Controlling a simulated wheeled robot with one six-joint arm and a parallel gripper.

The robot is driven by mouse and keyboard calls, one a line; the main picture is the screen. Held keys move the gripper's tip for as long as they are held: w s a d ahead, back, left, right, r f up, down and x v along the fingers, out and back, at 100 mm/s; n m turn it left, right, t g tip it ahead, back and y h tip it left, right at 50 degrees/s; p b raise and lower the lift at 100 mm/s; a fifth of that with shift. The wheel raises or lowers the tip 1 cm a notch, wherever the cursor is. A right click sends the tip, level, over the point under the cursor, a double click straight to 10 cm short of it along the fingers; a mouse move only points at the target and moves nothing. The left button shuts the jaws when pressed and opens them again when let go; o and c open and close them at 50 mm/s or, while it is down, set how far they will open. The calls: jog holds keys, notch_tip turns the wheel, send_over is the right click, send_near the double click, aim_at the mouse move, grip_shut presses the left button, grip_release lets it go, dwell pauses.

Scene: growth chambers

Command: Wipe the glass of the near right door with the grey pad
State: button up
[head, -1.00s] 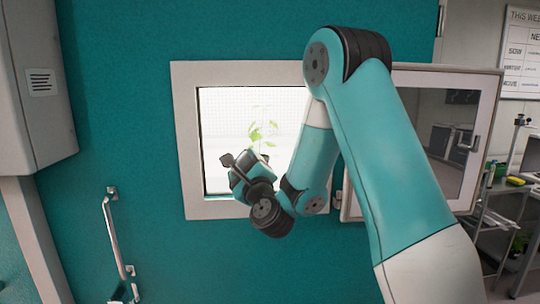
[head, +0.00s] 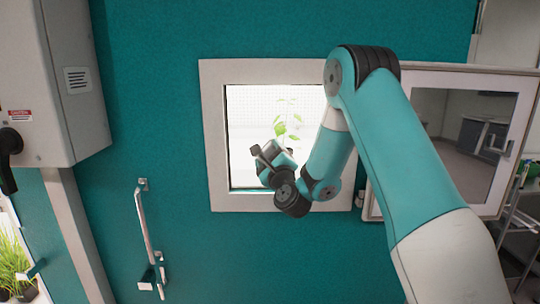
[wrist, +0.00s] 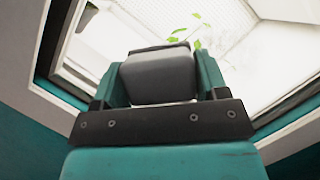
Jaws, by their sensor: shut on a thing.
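My gripper (wrist: 158,85) is shut on the grey pad (wrist: 160,75), a block with rounded edges held between teal fingers in the wrist view. In the head view my gripper (head: 266,158) is in front of the lower left part of a bright chamber opening (head: 208,135) with a pale frame. The door (head: 530,90) stands swung open to the right of this opening. Its glass (head: 460,130) looks dark and reflective, and my arm covers part of its left side. The pad is apart from this glass.
A green plant (head: 283,128) is inside the lit chamber. A grey wall box (head: 70,80) and a vertical handle (head: 147,230) are at the left. Grass-like plants (head: 14,265) show at the lower left edge. A rack (head: 520,215) stands at the far right.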

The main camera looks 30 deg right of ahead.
jog(key=shift+w+d+p, duration=0.6)
jog(key=shift+w+p, duration=0.15)
jog(key=shift+w, duration=0.05)
dwell(0.6)
